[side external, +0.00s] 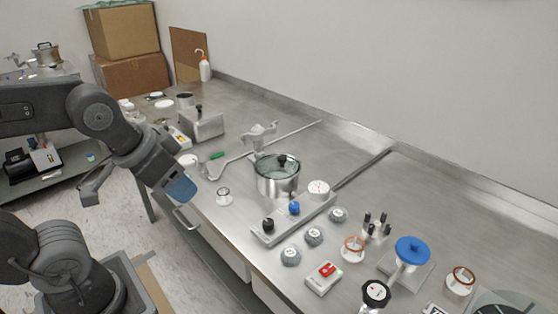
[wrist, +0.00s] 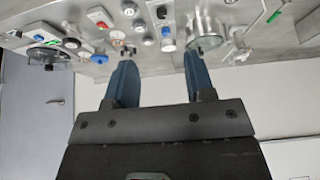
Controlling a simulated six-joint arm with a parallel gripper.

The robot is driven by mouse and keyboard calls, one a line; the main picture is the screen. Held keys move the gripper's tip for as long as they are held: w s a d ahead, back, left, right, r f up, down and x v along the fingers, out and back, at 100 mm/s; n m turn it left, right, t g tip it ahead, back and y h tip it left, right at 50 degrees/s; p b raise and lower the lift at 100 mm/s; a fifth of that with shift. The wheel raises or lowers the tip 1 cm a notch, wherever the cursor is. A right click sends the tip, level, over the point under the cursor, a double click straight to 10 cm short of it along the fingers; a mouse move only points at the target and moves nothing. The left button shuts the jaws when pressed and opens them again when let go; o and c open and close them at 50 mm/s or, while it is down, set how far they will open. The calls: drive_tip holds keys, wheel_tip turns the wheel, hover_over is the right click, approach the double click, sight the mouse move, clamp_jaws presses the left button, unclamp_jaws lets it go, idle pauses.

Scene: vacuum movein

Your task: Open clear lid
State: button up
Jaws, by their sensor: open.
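A steel pot (side external: 277,186) stands on the metal bench, with a clear lid (side external: 270,163) seated on its top. The lid has a small dark knob. The pot also shows in the wrist view (wrist: 205,24) at the top, beyond the right fingertip. My gripper (side external: 181,189) is to the left of the pot, at the bench's front edge, and apart from it. In the wrist view its two blue fingers (wrist: 159,58) are spread, with nothing held between them.
A valve block with black and blue knobs (side external: 294,209) stands just in front of the pot. Several small grey knobs, a red-button box (side external: 324,278) and a blue-topped part (side external: 412,250) lie to the right. A metal rod with a green grip (side external: 216,156) lies behind left.

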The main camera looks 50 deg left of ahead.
drive_tip(key=shift+o, duration=0.4)
drive_tip(key=w+a+r+n+g, duration=0.1)
drive_tip(key=w+r+n, duration=0.1)
drive_tip(key=w+r, duration=0.3)
drive_tip(key=w, duration=0.3)
drive_tip(key=shift+w+a, duration=0.2)
drive_tip(key=n+g, duration=0.5)
drive_tip(key=n, duration=0.2)
hover_over(282, 157)
wheel_tip(282, 157, down, 6)
wheel_tip(282, 157, down, 13)
drive_tip(key=shift+f, duration=0.1)
clamp_jaws()
